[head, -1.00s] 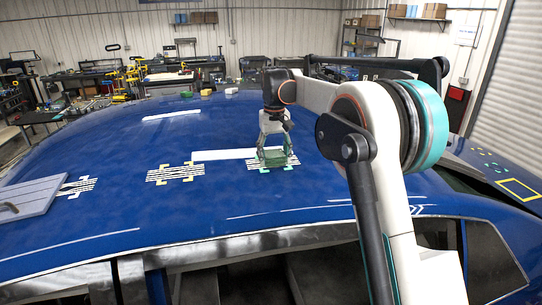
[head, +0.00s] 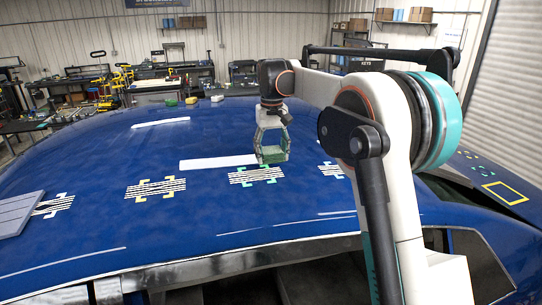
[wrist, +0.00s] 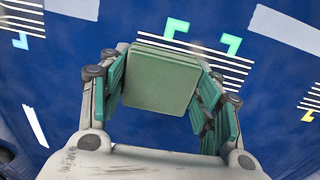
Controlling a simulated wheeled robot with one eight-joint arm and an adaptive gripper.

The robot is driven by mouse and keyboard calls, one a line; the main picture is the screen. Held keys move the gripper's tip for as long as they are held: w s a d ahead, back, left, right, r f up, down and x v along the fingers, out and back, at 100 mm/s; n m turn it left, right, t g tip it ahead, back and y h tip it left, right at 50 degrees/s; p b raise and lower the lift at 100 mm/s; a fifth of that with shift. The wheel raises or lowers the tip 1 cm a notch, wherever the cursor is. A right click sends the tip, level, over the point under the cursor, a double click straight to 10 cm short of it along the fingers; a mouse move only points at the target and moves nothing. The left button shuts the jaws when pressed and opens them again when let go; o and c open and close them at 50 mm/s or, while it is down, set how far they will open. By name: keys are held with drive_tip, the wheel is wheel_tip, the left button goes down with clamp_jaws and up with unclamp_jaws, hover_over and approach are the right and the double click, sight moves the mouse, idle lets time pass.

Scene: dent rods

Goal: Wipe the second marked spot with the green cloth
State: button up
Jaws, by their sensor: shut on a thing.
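My gripper (head: 271,156) is shut on the green cloth (wrist: 161,80), a folded pad between its green-padded fingers. In the head view it hangs low over the blue roof, at the upper right edge of a striped spot with green corner marks (head: 250,178). Whether the cloth touches the roof I cannot tell. Other striped spots are one with yellow corners (head: 155,188) to the left, one at the far left (head: 52,205), and one with teal corners (head: 331,169) to the right, partly behind my arm. The wrist view shows stripes and green corners beside the cloth.
The blue roof (head: 110,225) is broad and mostly clear. A white strip (head: 217,163) lies just left of the gripper. A grey panel (head: 15,214) lies at the left edge. Small yellow, green and white blocks (head: 191,100) sit at the roof's far edge.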

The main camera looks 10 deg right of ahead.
sight(271, 150)
drive_tip(key=shift+r+p, duration=0.65)
drive_tip(key=shift+r, duration=0.9)
drive_tip(key=shift+a+f, duration=0.1)
